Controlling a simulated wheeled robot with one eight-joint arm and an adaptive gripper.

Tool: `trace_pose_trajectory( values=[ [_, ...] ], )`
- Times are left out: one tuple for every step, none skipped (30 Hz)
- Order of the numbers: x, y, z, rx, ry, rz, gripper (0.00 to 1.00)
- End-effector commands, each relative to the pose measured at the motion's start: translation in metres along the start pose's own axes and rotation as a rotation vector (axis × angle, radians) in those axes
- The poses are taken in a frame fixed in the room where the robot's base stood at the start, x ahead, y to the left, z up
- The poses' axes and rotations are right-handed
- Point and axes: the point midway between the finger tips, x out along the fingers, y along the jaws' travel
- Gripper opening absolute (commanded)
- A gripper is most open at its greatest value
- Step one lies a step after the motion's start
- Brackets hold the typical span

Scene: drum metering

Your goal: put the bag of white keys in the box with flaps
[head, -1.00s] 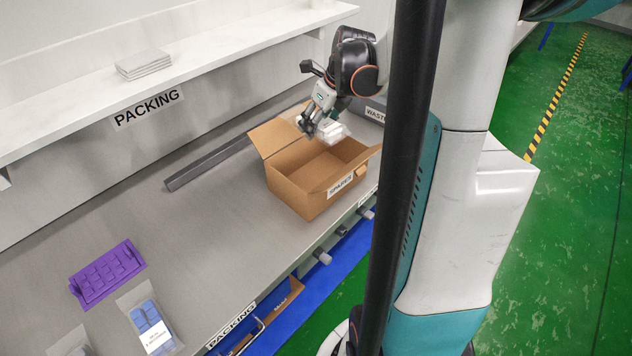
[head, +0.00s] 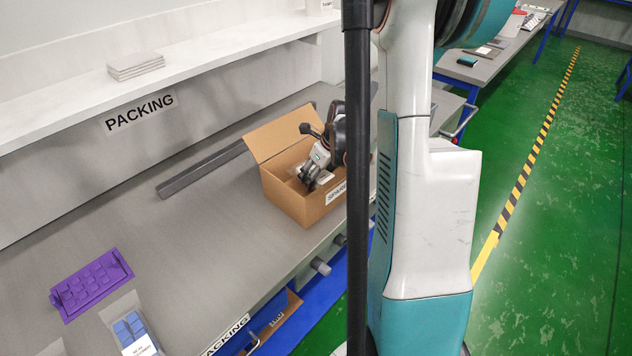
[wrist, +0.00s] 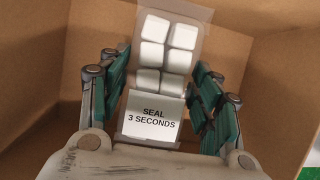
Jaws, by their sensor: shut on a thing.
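The box with flaps (head: 282,190) is an open brown cardboard box on the bench, with a partly hidden label on its front. My gripper (head: 309,182) is down inside the box opening. In the wrist view my gripper (wrist: 160,100) has its green-padded fingers on both sides of the bag of white keys (wrist: 168,52), shut on it. The bag is clear, with several white keycaps and a label reading "SEAL 3 SECONDS". Cardboard walls surround it in the wrist view. In the head view the bag is mostly hidden by my gripper and the box.
A purple tray (head: 91,283) and a bag of blue keys (head: 131,330) lie on the bench at lower left. A grey bar (head: 200,170) lies left of the box. A shelf with a grey stack (head: 136,64) is above. The bench between is clear.

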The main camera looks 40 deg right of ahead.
Motion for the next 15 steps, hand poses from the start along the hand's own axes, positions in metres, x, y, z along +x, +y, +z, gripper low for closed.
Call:
trace_pose_trajectory(
  values=[
    [0.011, 0.000, -0.004, 0.000, 0.000, 0.000, 0.24],
    [0.015, 0.000, -0.006, 0.000, 0.000, 0.000, 0.24],
    [0.019, 0.000, -0.007, 0.000, 0.000, 0.000, 0.24],
    [0.021, 0.000, -0.008, 0.000, 0.000, 0.000, 0.24],
    [0.022, 0.000, -0.009, 0.000, 0.000, 0.000, 0.24],
    [0.022, 0.000, -0.009, 0.000, 0.000, 0.000, 0.24],
    [0.021, 0.000, -0.009, 0.000, 0.000, 0.000, 0.24],
    [0.021, 0.000, -0.009, 0.000, 0.000, 0.000, 0.24],
    [0.021, 0.000, -0.009, 0.000, 0.000, 0.000, 0.24],
    [0.021, 0.000, -0.008, 0.000, 0.000, 0.000, 0.24],
    [0.021, 0.000, -0.008, 0.000, 0.000, 0.000, 0.24],
    [0.021, 0.000, -0.009, 0.000, 0.000, 0.000, 0.24],
    [0.021, 0.000, -0.009, 0.000, 0.000, 0.000, 0.24],
    [0.022, 0.000, -0.009, 0.000, 0.000, 0.000, 0.24],
    [0.024, 0.000, -0.010, 0.000, 0.000, 0.000, 0.24]
  ],
)
